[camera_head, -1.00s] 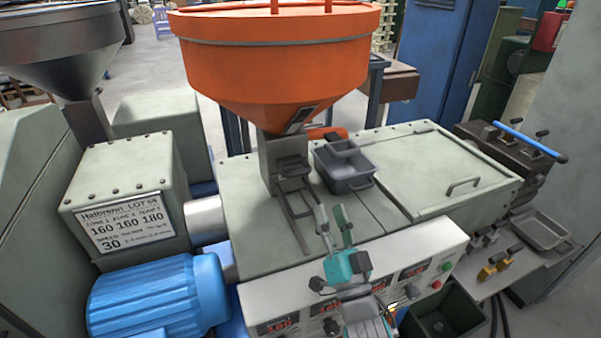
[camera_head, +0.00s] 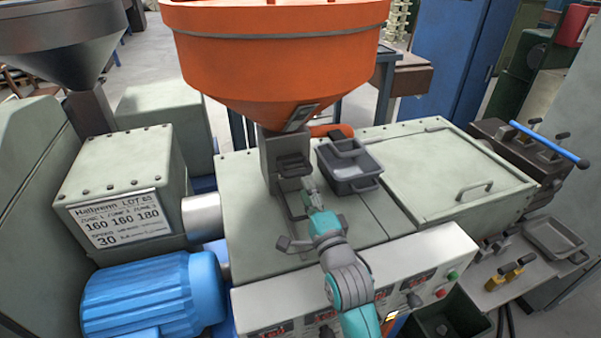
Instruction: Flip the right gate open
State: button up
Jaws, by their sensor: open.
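The orange hopper (camera_head: 275,60) narrows to a grey throat block (camera_head: 283,160) on top of the machine. On the front of this throat is a dark gate-like plate (camera_head: 293,168), with a thin metal frame (camera_head: 290,205) extending below it toward me. I take this as the right gate; its exact position is hard to tell. My gripper (camera_head: 309,190) is open and empty, its fingers at the right side of the frame, close to the plate. I cannot tell whether they touch it. My teal wrist hides part of the machine top and control panel.
A grey tray (camera_head: 352,178) stands just right of the throat. A hinged lid with a handle (camera_head: 475,193) lies to the right. The control panel (camera_head: 445,262) is in front, a blue motor (camera_head: 150,300) at lower left. A second, metal hopper (camera_head: 65,50) stands at far left.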

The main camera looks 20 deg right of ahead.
aim_at(300, 171)
jog(key=shift+w+r, duration=0.2)
jog(key=shift+w, duration=0.8)
jog(key=shift+w+r, duration=0.15)
jog(key=shift+w, duration=0.9)
jog(key=shift+w+r, duration=0.2)
jog(key=shift+w, duration=0.8)
grip_shut()
jog(key=shift+s, duration=0.1)
